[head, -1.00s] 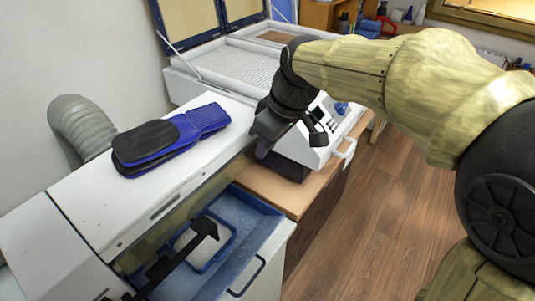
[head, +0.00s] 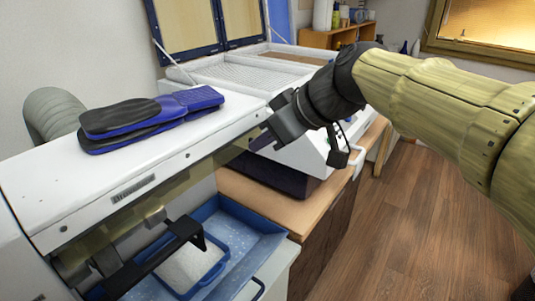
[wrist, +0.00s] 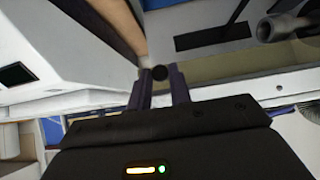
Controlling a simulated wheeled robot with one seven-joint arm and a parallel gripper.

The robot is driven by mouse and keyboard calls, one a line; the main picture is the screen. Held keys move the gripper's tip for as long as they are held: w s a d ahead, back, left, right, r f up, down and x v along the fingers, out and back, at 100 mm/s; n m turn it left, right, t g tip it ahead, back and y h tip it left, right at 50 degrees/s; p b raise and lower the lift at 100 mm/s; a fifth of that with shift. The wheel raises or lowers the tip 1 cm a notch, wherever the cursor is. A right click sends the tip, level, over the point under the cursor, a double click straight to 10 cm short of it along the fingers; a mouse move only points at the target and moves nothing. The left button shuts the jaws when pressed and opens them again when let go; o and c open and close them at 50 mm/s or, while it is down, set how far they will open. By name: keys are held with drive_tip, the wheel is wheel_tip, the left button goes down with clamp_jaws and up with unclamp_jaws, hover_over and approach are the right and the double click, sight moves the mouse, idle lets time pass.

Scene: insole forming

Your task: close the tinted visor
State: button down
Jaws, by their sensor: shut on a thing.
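The tinted visor (head: 185,188) is a see-through yellow-brown panel under the front edge of the long white machine hood. It also shows in the wrist view as a yellowish band (wrist: 225,77). My gripper (head: 258,142) is at the visor's far right end, beside the hood's front edge. In the wrist view, my gripper's two fingers (wrist: 160,90) are shut on a small dark round knob (wrist: 160,72) at the visor's end. The head view does not show this contact clearly, as the black gripper body covers it.
Blue and black insoles (head: 150,118) lie on the white hood (head: 60,180). Below the visor is a blue tray (head: 265,240) with a black bar (head: 165,262) over it. A white machine with a control panel stands on a wooden table (head: 305,210). Floor is clear at right.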

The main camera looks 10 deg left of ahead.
drive_tip(key=shift+y+b, duration=0.3)
drive_tip(key=shift+b, duration=0.15)
drive_tip(key=c, duration=1.3)
unclamp_jaws()
drive_tip(key=shift+a, duration=0.1)
drive_tip(key=p+v, duration=0.1)
drive_tip(key=v, duration=1.6)
drive_tip(key=shift+d, duration=0.25)
drive_tip(key=shift+s, duration=0.15)
